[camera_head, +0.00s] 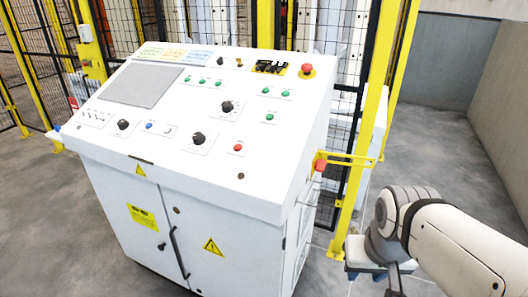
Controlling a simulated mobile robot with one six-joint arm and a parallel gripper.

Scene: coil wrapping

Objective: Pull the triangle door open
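The triangle door (240,262) is the right-hand door on the front of a white control cabinet. It bears a yellow warning triangle (213,246) and looks shut, flush with the cabinet front. A long dark handle (178,252) runs upright along its left edge, at the seam with the left door (125,225). The left door has a yellow text label and a small dark knob. My arm comes in at the lower right, apart from the cabinet. My gripper does not show clearly; the arm's lower end runs out at the bottom edge.
The sloped control panel (190,110) overhangs the doors, with buttons, knobs and a grey screen. A red button on a yellow bracket (340,160) sticks out at the right side. Yellow-post fencing (362,130) stands behind. Grey floor is open at left and right.

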